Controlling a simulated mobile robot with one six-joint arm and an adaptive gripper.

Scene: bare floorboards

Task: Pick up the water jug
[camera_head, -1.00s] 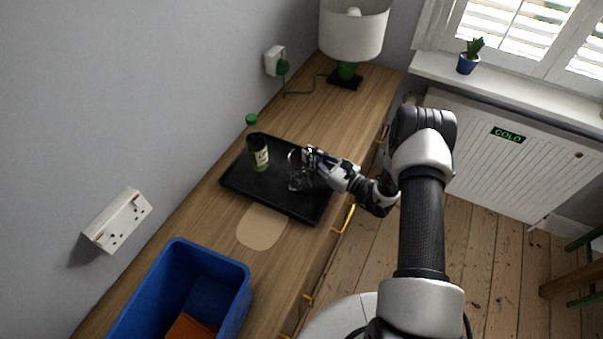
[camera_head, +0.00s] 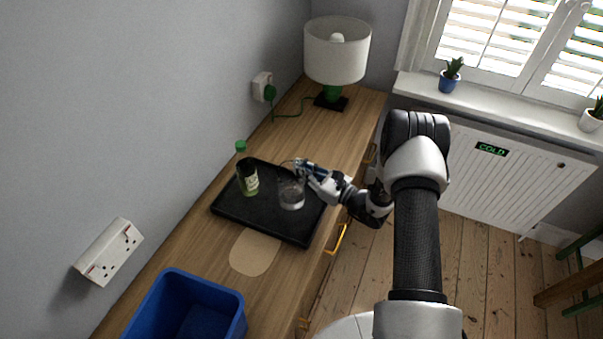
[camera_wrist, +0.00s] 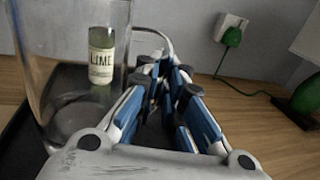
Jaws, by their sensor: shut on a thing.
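The water jug (camera_head: 291,193) is a clear glass vessel at the right side of the black tray (camera_head: 265,219). In the wrist view the jug (camera_wrist: 68,75) fills the left side, close to the camera, and looks upright. My gripper (camera_head: 302,168) is at the jug's upper right side in the head view. In the wrist view the blue-padded fingers (camera_wrist: 163,84) are closed on the jug's thin handle beside its body. Whether the jug's base touches the tray is hard to tell.
A green-capped lime bottle (camera_head: 247,176) stands on the tray, left of the jug. A blue bin (camera_head: 232,316) is at the near end of the wooden counter (camera_head: 337,130). A lamp (camera_head: 336,58) stands at the far end, its cord running to a wall socket.

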